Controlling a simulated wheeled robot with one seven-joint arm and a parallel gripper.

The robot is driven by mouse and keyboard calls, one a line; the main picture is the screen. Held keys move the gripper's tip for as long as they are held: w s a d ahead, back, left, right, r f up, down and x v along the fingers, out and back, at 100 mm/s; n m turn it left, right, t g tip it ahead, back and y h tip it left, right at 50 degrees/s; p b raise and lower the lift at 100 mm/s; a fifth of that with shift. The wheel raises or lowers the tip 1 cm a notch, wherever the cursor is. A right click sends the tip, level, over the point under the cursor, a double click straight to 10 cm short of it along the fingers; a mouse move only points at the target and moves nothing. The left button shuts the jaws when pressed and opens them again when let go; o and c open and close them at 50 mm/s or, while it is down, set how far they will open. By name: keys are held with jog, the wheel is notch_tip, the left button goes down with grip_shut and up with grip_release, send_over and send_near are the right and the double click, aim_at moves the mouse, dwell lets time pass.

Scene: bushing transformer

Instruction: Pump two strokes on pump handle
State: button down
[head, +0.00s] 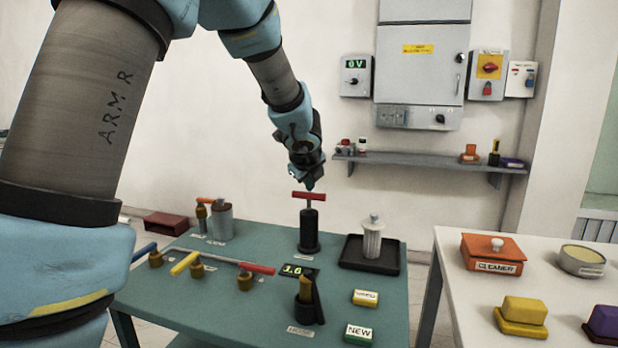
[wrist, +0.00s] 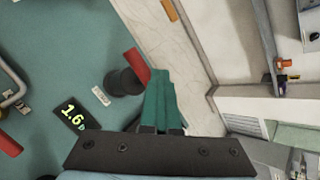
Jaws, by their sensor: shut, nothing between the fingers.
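The pump is a black upright cylinder (head: 309,232) on the green table, topped by a red T-shaped pump handle (head: 309,196) on a dark rod. My gripper (head: 310,185) is just above the handle, pointing down, with its fingers shut and nothing between them. In the wrist view, the teal fingers (wrist: 162,78) lie just right of the red handle (wrist: 138,66), with the black pump body (wrist: 122,82) to its left. The fingers partly cover the handle. I cannot tell whether they touch it.
A display reading 1.6 (wrist: 73,117) lies near the pump. A black tray (head: 352,262) holding a white ribbed insulator (head: 373,236) is to the right. Pipes with coloured valve levers (head: 256,268) are at front left. A white table (head: 450,290) stands at right.

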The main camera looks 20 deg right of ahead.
notch_tip(320, 180, up, 6)
jog(key=p, duration=0.5)
jog(key=shift+p, duration=0.35)
dwell(2.4)
